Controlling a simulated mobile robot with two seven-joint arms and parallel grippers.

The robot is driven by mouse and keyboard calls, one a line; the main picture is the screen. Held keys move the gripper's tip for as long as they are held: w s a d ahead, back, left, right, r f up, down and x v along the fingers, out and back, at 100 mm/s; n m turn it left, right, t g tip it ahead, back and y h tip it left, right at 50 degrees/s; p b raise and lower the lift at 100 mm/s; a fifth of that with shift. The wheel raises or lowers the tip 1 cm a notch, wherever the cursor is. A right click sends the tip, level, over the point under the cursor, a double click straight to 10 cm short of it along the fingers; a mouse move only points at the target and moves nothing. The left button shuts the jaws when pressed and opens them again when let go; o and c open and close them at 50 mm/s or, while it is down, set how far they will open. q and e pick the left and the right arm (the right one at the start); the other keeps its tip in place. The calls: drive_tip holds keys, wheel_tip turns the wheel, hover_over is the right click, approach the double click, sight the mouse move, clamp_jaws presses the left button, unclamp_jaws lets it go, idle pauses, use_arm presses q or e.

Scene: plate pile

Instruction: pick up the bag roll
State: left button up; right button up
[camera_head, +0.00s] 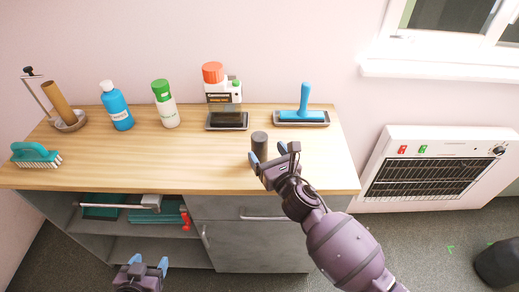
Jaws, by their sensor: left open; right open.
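The bag roll, seemingly the dark grey upright cylinder (260,141), stands on the wooden counter (200,170) near its middle. My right gripper (268,156) is open at the roll, coming in from the lower right. Its blue-tipped fingers overlap the lower part of the roll in the picture and hide its base. I cannot tell whether the fingers are around the roll or just in front of it. My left gripper (149,264) is open and empty, low in front of the cabinet, away from the counter top.
On the counter stand a teal brush (36,152), a brown roll on a holder (58,103), a blue bottle (116,106), a white green-capped bottle (165,105), an orange-capped container (217,85) and a blue-handled squeegee (303,108). The counter's front middle is clear.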

sight(263, 146)
drive_tip(key=x, duration=0.5)
drive_tip(key=shift+r, duration=0.2)
drive_tip(key=c, duration=0.9)
drive_tip(key=shift+c, duration=0.9)
drive_tip(key=shift+r, duration=0.15)
